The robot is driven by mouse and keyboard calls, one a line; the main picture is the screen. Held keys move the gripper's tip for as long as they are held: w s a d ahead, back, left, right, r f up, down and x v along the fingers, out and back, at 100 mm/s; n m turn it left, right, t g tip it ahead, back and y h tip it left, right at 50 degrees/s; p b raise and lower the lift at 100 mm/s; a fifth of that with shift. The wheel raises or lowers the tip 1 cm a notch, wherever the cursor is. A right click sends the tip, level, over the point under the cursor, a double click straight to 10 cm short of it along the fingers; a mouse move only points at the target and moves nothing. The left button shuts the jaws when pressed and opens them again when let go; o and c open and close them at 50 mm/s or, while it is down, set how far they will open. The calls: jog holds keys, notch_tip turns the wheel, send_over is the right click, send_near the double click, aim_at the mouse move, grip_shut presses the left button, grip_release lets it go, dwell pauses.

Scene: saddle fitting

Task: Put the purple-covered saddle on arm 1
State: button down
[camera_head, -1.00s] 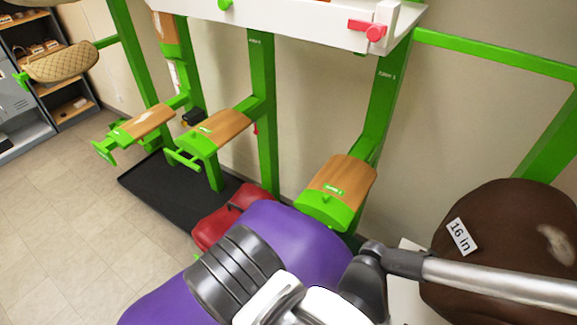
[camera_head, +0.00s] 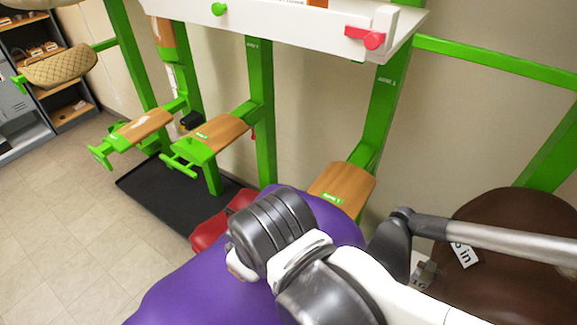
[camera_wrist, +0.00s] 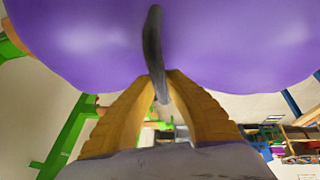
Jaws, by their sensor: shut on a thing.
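The purple-covered saddle (camera_head: 205,285) hangs from my gripper at the bottom middle of the head view. Its purple underside (camera_wrist: 240,45) fills the top of the wrist view. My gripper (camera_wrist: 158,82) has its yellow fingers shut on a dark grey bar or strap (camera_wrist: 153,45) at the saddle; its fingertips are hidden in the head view. The nearest wooden-topped arm (camera_head: 342,184) sticks out from a green post just beyond the saddle, which hides its front end. Two more wooden-topped arms, a middle one (camera_head: 216,133) and a far one (camera_head: 145,124), are empty. Their labels are too small to read surely.
A brown saddle (camera_head: 520,225) with a size tag stands close at right. A white shelf (camera_head: 290,22) with a red clamp overhangs the arms. A quilted tan saddle (camera_head: 60,68) hangs far left.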

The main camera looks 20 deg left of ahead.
jog(key=w+d+f+b, duration=0.1)
jog(key=w+d, duration=0.1)
jog(key=w, duration=1.3)
jog(key=w+d+f, duration=0.2)
jog(key=w, duration=1.3)
jog(key=w+d+f+b, duration=0.1)
jog(key=w+d+f, duration=0.1)
jog(key=w, duration=1.3)
jog(key=shift+w+d+b, duration=0.15)
jog(key=shift+b, duration=0.2)
dwell(0.3)
jog(key=c, duration=1.4)
grip_release()
jog(key=shift+f, duration=0.1)
